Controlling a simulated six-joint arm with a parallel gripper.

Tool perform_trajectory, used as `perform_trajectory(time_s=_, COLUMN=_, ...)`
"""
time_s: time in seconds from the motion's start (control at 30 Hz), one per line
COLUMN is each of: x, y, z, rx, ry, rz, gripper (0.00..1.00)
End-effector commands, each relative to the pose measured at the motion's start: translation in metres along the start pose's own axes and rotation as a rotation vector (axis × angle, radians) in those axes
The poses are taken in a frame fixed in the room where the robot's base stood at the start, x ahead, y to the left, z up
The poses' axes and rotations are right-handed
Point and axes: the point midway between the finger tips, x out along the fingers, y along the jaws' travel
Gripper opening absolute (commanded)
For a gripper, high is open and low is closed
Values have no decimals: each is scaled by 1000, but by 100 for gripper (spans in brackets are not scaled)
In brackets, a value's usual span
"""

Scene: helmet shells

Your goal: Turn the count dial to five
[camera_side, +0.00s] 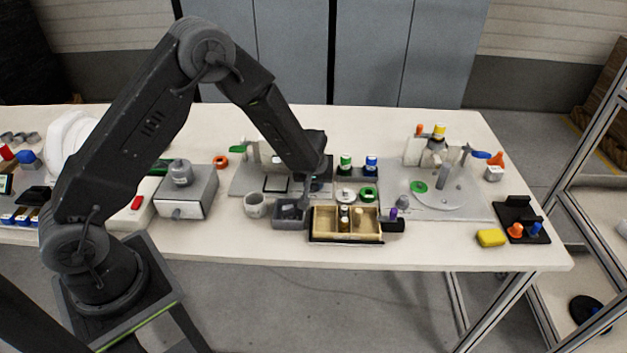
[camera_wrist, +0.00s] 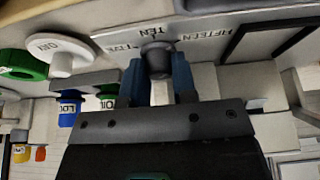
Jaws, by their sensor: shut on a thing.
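The count dial's dark grey knob (camera_wrist: 157,58) sits between the two bluish fingers of my gripper (camera_wrist: 158,78) in the wrist view. My gripper is shut on this knob. The pale dial plate (camera_wrist: 205,45) around it carries the words TEN, just beyond the knob, and FIFTEEN to the right. Another word to the left is partly cut and hard to read. I cannot tell where the knob points. In the side view my gripper (camera_side: 316,190) is low over the middle of the table, and the arm hides the dial.
In the side view, a wooden tray (camera_side: 326,231) with small bottles stands close in front of my gripper, and a grey box (camera_side: 186,190) stands left.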

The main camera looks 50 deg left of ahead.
Motion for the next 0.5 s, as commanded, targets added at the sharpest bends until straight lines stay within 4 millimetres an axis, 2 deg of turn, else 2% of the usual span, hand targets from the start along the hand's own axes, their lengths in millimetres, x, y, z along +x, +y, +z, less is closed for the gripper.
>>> perform_trajectory(time_s=0.5, x=0, y=2, z=0, rx=-452, ry=1, rz=-187, gripper=2)
